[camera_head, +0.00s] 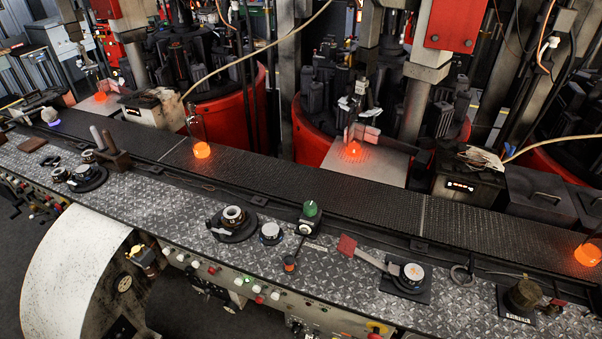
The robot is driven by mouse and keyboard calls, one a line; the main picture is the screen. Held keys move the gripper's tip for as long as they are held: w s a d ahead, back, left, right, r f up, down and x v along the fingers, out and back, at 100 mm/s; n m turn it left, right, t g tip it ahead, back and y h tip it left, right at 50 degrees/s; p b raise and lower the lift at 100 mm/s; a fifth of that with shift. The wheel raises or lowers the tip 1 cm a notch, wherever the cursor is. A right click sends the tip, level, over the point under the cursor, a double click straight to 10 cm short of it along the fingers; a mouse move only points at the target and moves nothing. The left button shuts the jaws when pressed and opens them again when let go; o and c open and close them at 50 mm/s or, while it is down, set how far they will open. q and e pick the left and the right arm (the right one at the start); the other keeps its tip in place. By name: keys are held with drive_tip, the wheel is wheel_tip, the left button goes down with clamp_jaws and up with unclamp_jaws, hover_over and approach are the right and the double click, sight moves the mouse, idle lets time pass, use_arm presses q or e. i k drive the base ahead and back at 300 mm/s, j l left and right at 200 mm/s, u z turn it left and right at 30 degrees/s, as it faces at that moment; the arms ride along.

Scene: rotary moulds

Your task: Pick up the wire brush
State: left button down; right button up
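I cannot make out the wire brush for certain. A brown block with an upright handle (113,155) stands at the left part of the bench. A rough brown round piece (524,294) sits at the right by a plate marked FILTER. Any of these could be the brush at this size. Neither of my grippers is in view.
A dark conveyor (300,190) runs behind the bench with glowing orange pieces (202,150) on it. Red rotary machines (320,130) stand behind. A green-topped knob (310,210) and round dials (233,217) rise from the bench.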

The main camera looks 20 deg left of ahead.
sight(114, 152)
drive_tip(key=u, duration=1.85)
drive_tip(key=z, duration=1.65)
drive_tip(key=u, duration=1.65)
drive_tip(key=j+u, duration=0.2)
drive_tip(key=u, duration=0.2)
